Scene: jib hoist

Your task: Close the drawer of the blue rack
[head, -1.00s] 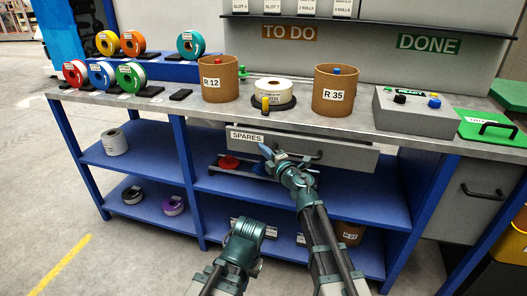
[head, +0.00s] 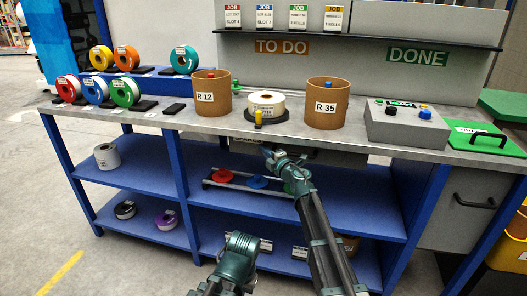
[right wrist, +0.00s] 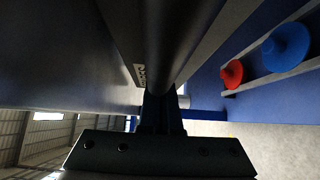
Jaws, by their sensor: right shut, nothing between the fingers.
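The blue rack (head: 180,170) is a workbench with blue posts and shelves under a grey top. Its grey SPARES drawer front (head: 340,157) sits in shadow just under the top's front edge; I cannot tell if a small gap is left. My right gripper (head: 267,150) is shut and empty, its tip at the drawer front near the label, hiding part of it. In the right wrist view the drawer's label (right wrist: 139,75) shows beside a dark bar close to the gripper. The teal end of my left arm is low in the head view; its fingers do not show.
Below the drawer, a rail on the shelf holds a red spool (head: 222,176), a blue spool (head: 258,182) and a green one. On the top stand brown tubs R 12 (head: 212,110) and R 35 (head: 327,115), a white roll (head: 266,103) and a grey control box (head: 405,125).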

